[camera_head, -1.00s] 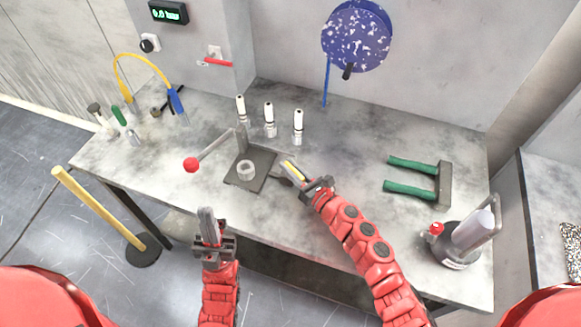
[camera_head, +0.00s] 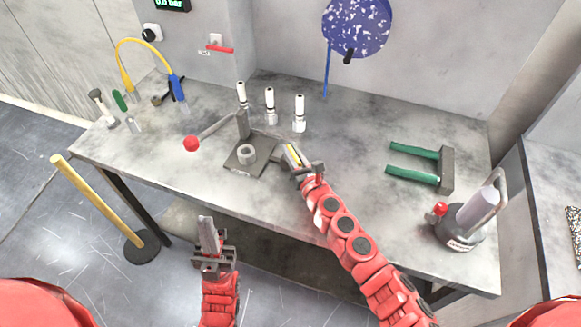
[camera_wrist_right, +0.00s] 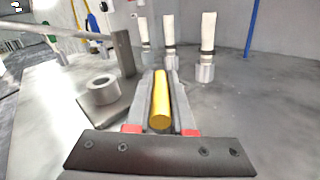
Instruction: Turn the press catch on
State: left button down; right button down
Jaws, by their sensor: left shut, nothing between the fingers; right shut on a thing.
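The press has a dark base plate (camera_head: 238,171) with a pale ring (camera_head: 247,154) on it, a dark post (camera_head: 242,124) and a lever with a red knob (camera_head: 191,143). It also shows at left in the right wrist view (camera_wrist_right: 103,91). A short dark arm (camera_head: 279,151) juts from the plate's right side toward my right gripper (camera_head: 292,156). My right gripper is shut on a yellow cylindrical grip (camera_wrist_right: 159,100). Its join to the dark arm is hidden by the fingers. My left gripper (camera_head: 206,226) is shut and empty, in front of the table edge.
Several white-topped fittings (camera_head: 270,106) stand behind the press. A green-handled tool (camera_head: 413,150) and a dark round-based device (camera_head: 459,236) are at right. A yellow-and-blue hose (camera_head: 150,43) and small tools are at left. A yellow post (camera_head: 97,205) stands on the floor.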

jog(key=shift+s+a+f+m+t+h, duration=0.1)
jog(key=shift+s+a+m+t+h, duration=0.1)
jog(key=shift+a+m+t+h, duration=0.3)
jog(key=m+h, duration=0.1)
jog(key=h, duration=0.1)
jog(key=m+h, duration=0.1)
jog(key=h, duration=0.1)
jog(key=shift+d+m+t, duration=0.2)
jog(key=shift+m+t, duration=0.1)
jog(key=shift+t, duration=0.1)
jog(key=m+h+b, duration=0.1)
jog(key=h, duration=0.2)
jog(key=shift+w+a+m, duration=0.1)
jog(key=shift+a+m, duration=0.05)
jog(key=shift+m, duration=0.25)
jog(key=m+h+b, duration=0.2)
jog(key=m+h, duration=0.1)
jog(key=h, duration=0.1)
jog(key=shift+h+b, duration=0.3)
jog(key=shift+h, duration=0.1)
jog(key=shift+m+g+h, duration=0.3)
jog(key=shift+m+h, duration=0.1)
jog(key=shift+h, duration=0.1)
jog(key=c, duration=0.8)
grip_release()
